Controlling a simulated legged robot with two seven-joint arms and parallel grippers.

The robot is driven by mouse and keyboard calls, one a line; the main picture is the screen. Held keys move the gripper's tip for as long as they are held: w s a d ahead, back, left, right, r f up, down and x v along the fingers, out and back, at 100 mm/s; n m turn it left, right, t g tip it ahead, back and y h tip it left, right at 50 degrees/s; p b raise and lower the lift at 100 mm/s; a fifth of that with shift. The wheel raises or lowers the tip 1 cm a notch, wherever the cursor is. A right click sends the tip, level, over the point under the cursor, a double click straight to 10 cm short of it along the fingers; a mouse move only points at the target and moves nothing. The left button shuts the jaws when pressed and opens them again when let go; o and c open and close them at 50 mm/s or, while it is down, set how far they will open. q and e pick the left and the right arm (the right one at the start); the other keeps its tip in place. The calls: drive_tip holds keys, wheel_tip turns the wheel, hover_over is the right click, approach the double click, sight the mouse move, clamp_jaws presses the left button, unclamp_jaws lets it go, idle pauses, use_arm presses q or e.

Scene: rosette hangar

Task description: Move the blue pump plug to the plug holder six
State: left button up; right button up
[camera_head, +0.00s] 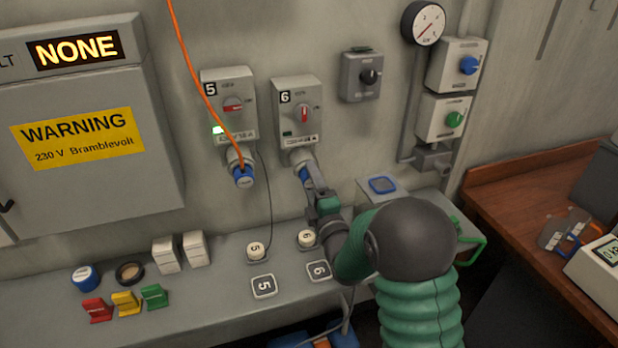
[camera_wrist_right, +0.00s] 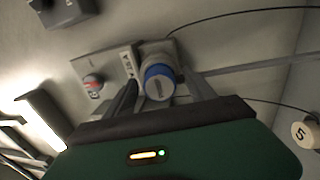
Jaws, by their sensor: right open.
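A blue pump plug (camera_head: 305,174) sits in the socket under switch box 6 (camera_head: 297,105). My right gripper (camera_head: 316,185) is right at this plug, partly covering it. In the right wrist view the plug (camera_wrist_right: 160,82), with a blue ring and a grey face, shows between the two open fingers (camera_wrist_right: 163,98); I cannot tell whether they touch it. A white cap marked 6 (camera_head: 307,238) stands on the ledge below, behind a plate marked 6 (camera_head: 318,271). I cannot tell which part is plug holder six. My left gripper is out of view.
Another blue plug (camera_head: 243,176) with an orange cable sits under switch box 5 (camera_head: 229,100). A white cap marked 5 (camera_head: 256,250) stands on the grey ledge (camera_head: 215,285). Coloured blocks stand at its left. A wooden desk (camera_head: 530,215) is at the right.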

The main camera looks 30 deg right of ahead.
drive_tip(key=shift+a, duration=0.1)
idle(0.5)
clamp_jaws()
idle(0.4)
drive_tip(key=shift+s+b, duration=0.1)
drive_tip(key=shift+b, duration=0.2)
